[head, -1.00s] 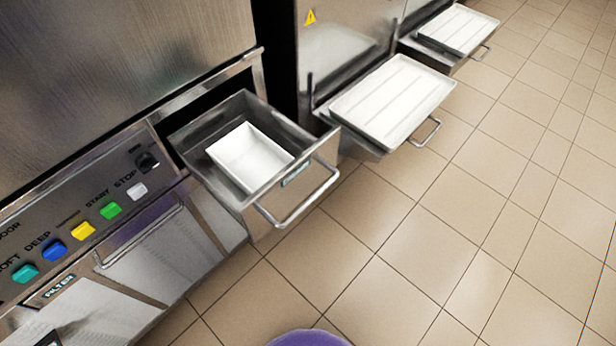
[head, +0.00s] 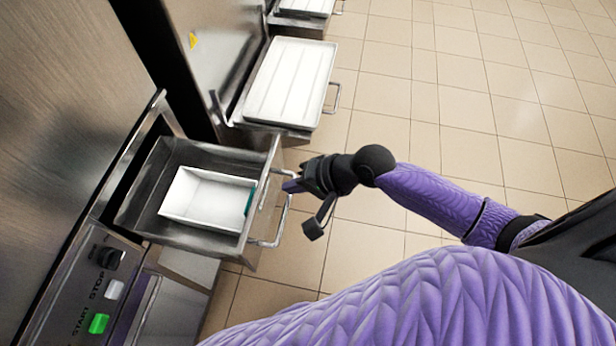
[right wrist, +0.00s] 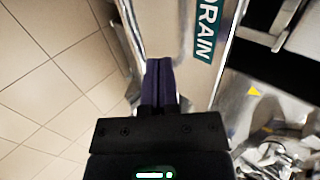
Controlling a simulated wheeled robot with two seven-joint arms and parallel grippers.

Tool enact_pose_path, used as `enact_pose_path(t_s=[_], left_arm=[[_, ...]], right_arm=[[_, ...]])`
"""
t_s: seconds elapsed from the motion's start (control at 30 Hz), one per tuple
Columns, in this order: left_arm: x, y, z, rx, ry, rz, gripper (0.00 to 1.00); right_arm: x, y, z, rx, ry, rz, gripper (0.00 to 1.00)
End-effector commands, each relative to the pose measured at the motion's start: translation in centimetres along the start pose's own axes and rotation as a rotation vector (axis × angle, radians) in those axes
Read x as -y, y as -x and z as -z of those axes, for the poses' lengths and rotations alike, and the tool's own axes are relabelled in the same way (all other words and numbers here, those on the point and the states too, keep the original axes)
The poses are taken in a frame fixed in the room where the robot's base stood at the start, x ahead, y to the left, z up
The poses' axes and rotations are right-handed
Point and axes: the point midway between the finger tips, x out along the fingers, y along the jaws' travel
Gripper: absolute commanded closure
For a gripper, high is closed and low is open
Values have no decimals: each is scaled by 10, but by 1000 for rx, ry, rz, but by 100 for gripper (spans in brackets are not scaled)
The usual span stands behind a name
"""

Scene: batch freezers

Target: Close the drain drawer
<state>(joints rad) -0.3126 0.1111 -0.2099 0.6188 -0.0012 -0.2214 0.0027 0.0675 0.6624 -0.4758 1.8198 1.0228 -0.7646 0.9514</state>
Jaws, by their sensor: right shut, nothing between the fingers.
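The drain drawer (head: 150,228) is pulled out of the steel machine in the head view, with a white open tray (head: 205,198) inside it. A bar handle (head: 280,222) stands out from its front panel. My right gripper (head: 288,187) is at the drawer front, by the handle's upper end. In the right wrist view its dark fingers (right wrist: 159,70) are together and point at the steel front beside the green DRAIN label (right wrist: 206,40). Nothing shows between them. I cannot tell whether the fingertips touch the panel. My left gripper is not in view.
Another pulled-out drawer with a white lid-like tray (head: 290,82) stands farther along, and a third (head: 305,6) beyond it. The control panel with a green START button (head: 98,323) is at lower left. Tiled floor (head: 440,100) to the right is clear.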

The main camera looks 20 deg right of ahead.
Motion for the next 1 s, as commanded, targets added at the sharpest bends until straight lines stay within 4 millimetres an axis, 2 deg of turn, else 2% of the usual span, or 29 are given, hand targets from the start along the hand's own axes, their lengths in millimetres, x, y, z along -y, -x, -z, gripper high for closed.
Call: enact_pose_path(t_s=[0.03, 0.2, 0.67, 0.83, 1.0], left_arm=[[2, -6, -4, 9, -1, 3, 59], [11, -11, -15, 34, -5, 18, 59], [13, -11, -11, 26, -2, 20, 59], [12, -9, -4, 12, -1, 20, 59], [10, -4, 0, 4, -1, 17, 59]], right_arm=[[-2, -10, 0, 1, -1, 2, 100], [-1, -25, 0, -2, 1, 1, 100], [2, -28, 0, -2, 2, 1, 100], [14, -39, 0, -1, 2, 3, 100], [36, -62, 0, 0, 1, 5, 100]])
